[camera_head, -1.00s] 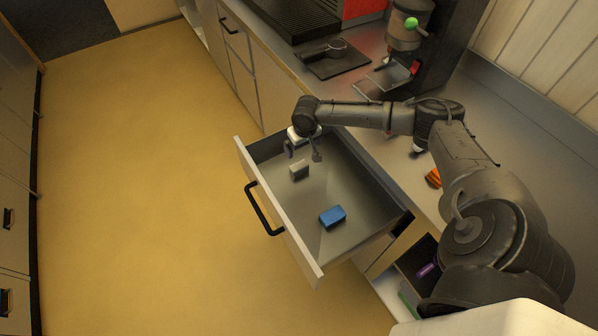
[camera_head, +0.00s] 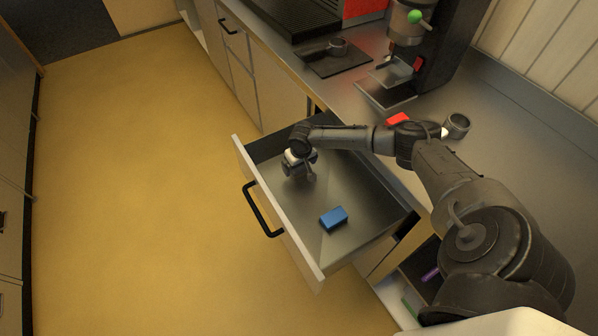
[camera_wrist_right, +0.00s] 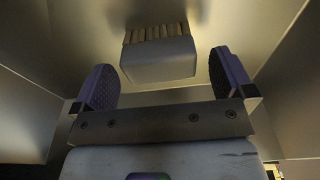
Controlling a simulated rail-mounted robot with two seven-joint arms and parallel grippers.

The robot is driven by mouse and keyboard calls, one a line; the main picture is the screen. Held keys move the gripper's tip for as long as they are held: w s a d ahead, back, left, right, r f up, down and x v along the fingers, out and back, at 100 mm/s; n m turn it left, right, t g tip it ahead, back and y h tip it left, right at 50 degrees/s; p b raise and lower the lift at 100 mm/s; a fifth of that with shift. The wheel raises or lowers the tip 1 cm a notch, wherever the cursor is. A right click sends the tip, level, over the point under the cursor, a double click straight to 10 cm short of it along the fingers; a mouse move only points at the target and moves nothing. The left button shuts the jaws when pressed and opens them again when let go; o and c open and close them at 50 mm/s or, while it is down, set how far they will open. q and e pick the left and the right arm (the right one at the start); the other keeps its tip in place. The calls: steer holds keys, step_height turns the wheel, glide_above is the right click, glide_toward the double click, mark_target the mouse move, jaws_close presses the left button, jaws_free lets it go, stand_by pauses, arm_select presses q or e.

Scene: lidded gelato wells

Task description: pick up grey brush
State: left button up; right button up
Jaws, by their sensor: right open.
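The grey brush (camera_wrist_right: 158,60) lies on the drawer floor, with its row of pale bristles facing away from my gripper in the right wrist view. In the head view, my right gripper (camera_head: 300,173) is inside the open drawer (camera_head: 358,180), low over the brush's spot, and hides the brush. In the right wrist view, my right gripper (camera_wrist_right: 163,82) is open. Its two purple-padded fingers stand to the left and right of the brush's near end, with a gap on each side. My left gripper is not in view.
A blue block (camera_head: 334,217) lies in the same drawer, nearer the robot. The drawer's front panel (camera_head: 270,205) and side walls stand around my gripper. A lower open compartment holds a purple item (camera_head: 430,273). A metal cup (camera_head: 457,125) and a red object (camera_head: 398,119) are on the counter.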

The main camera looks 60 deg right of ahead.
steer(key=shift+w+f, duration=0.1)
steer(key=shift+f, duration=0.5)
steer(key=c, duration=0.9)
